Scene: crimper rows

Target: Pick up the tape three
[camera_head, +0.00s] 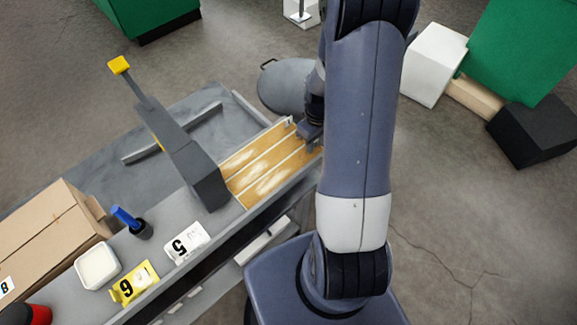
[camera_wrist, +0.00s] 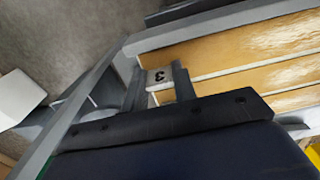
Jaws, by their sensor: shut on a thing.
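A small pale tape marked 3 (camera_wrist: 160,76) shows in the wrist view between the two fingers of my gripper (camera_wrist: 159,87), at the end of the tan grooved board (camera_wrist: 230,48). My gripper is shut on this tape. In the head view my gripper (camera_head: 308,131) is at the far right end of the tan board (camera_head: 262,172), partly hidden by my arm. I cannot tell whether the tape is lifted clear of the board.
A grey crimper (camera_head: 180,150) with a yellow-tipped handle stands left of the board. A white piece marked 5 (camera_head: 187,243), a yellow piece marked 6 (camera_head: 135,285), a white dish (camera_head: 98,267), a blue-handled tool (camera_head: 128,218) and a cardboard box (camera_head: 45,232) occupy the bench's near left.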

